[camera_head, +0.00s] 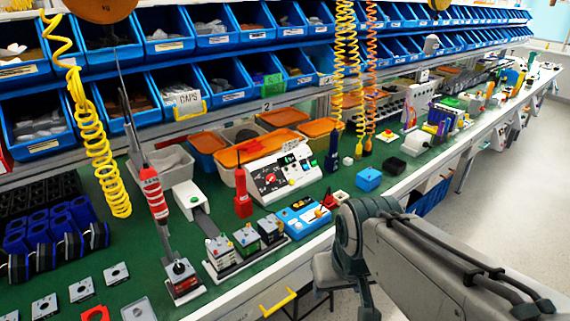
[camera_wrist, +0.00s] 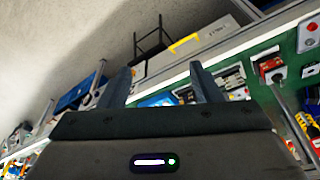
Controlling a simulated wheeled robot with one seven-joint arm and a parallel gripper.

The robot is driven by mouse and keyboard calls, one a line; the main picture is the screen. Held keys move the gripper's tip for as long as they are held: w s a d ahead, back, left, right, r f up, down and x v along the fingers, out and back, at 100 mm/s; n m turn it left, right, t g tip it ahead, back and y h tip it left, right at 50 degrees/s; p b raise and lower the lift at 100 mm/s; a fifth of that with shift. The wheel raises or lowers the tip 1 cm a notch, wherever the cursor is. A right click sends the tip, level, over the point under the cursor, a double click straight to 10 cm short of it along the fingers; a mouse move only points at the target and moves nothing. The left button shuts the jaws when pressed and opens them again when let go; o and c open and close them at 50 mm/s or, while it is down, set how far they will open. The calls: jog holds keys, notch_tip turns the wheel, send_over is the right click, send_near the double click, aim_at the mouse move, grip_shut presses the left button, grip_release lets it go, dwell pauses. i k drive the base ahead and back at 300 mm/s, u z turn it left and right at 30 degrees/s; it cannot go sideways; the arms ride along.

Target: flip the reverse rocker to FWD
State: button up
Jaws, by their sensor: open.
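A white sloped control panel (camera_head: 284,174) stands on the green bench mat, with a dark dial, coloured buttons and small switches on its face. Which part is the reverse rocker cannot be told, and the FWD marking is too small to read. My gripper (camera_wrist: 157,76) shows in the wrist view with its two fingers apart and nothing between them. It is tilted above the bench's front edge and touches no control. In the head view my arm reaches in from the lower right, and the fingers cannot be made out there.
A blue control box (camera_head: 305,214) and several grey switch boxes stand near the front edge. A red screwdriver (camera_head: 152,192) hangs at the left, and yellow coiled cords (camera_head: 92,150) hang over the bench. Blue bins (camera_head: 170,95) line the back. Floor is clear at the right.

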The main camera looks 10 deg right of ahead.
aim_at(304, 163)
jog(key=u, duration=0.55)
jog(key=k, duration=0.65)
jog(key=u, duration=0.5)
jog(key=i, duration=0.35)
jog(key=z, duration=0.9)
jog(key=i, duration=0.9)
jog(key=z, duration=1.3)
jog(key=i, duration=0.2)
jog(key=z, duration=0.1)
